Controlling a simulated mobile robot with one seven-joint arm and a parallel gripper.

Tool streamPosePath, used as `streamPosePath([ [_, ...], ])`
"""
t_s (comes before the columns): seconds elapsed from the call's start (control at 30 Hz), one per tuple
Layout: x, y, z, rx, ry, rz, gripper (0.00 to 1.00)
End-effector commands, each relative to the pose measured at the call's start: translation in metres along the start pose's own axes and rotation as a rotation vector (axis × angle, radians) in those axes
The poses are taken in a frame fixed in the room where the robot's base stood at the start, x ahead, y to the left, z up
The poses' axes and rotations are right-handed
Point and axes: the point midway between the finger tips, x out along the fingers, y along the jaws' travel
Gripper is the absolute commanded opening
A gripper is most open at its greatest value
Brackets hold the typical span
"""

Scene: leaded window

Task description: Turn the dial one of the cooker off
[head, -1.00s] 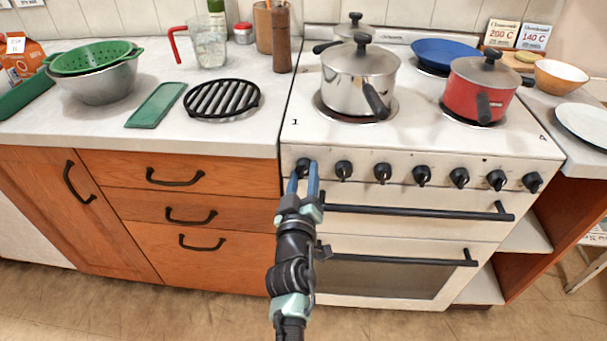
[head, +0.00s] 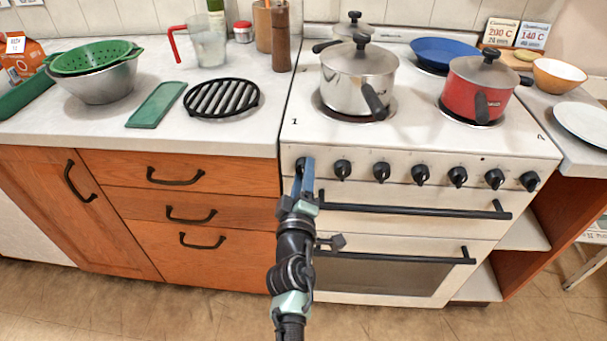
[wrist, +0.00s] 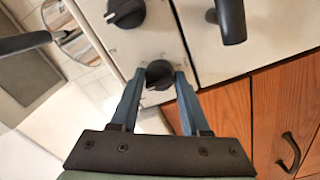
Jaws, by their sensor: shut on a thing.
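The white cooker (head: 400,150) has a row of several black dials along its front. Dial one is the leftmost dial (head: 303,162), below a printed "1" on the left of the hob. In the wrist view the same dial (wrist: 159,75) sits between the two blue fingertips. My gripper (head: 307,170) is shut on it from the front; its fingers (wrist: 160,78) also show in the wrist view. The fingers partly cover the dial in the head view. I cannot tell exactly where its pointer stands.
The neighbouring dial (head: 342,170) is close on the right. The upper oven handle (head: 420,210) runs just below the dials. A steel pot (head: 358,78) and a red pot (head: 480,85) stand on the hob. Wooden drawers (head: 190,210) are to the left.

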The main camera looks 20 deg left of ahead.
Motion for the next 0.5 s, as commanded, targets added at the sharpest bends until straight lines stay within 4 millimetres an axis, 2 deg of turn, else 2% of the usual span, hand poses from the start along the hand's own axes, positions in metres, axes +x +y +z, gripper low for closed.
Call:
streamPosePath([
  [0.27,-0.0002,-0.0009,0.0004,-0.006,-0.001,-0.001,0.00],
  [0.3,-0.0002,-0.0009,0.0003,-0.006,-0.001,-0.001,0.51],
  [0.43,-0.0002,-0.0008,0.0002,-0.004,-0.001,-0.001,0.75],
  [0.5,-0.0002,-0.0007,0.0002,-0.004,0.000,-0.001,0.76],
])
